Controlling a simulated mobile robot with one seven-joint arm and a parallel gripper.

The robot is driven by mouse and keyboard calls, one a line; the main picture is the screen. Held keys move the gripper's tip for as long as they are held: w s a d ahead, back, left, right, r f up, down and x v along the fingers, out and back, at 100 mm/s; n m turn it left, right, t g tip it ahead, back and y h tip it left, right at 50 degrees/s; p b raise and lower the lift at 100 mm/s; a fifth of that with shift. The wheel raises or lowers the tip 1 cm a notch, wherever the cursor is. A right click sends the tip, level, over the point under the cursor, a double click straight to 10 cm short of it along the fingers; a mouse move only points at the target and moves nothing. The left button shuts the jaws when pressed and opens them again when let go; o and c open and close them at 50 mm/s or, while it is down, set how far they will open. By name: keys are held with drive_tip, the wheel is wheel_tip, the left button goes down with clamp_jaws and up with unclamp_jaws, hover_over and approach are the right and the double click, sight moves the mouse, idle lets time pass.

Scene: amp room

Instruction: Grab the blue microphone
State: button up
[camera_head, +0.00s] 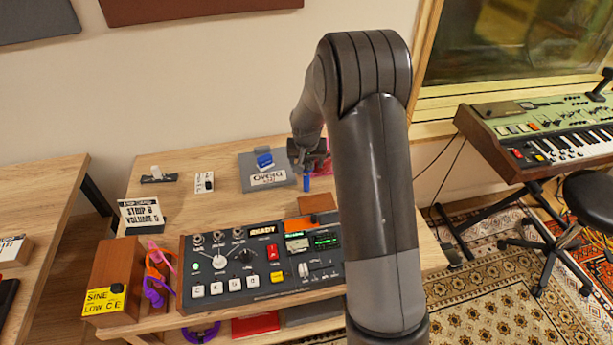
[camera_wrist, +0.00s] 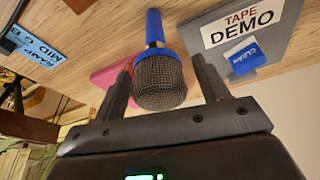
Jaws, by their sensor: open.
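The blue microphone (camera_wrist: 160,80) has a dark mesh head and a blue handle. In the wrist view its head lies between the two fingers of my gripper (camera_wrist: 163,68), with its handle pointing away. My gripper is open, with a finger on each side of the microphone. I cannot tell whether either finger touches it. In the head view only a short blue part of the microphone (camera_head: 307,184) shows below my gripper (camera_head: 307,158); my gripper and arm hide the rest.
A grey "TAPE DEMO" case (camera_head: 253,182) with a blue "CLEAN" block (camera_head: 264,160) lies just left of my gripper. A pink item (camera_wrist: 108,75) is close by. A control panel (camera_head: 262,262) stands at the table's front. The wooden table (camera_head: 215,215) has bare room left of centre.

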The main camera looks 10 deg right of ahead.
drive_tip(key=shift+c, duration=0.5)
clamp_jaws()
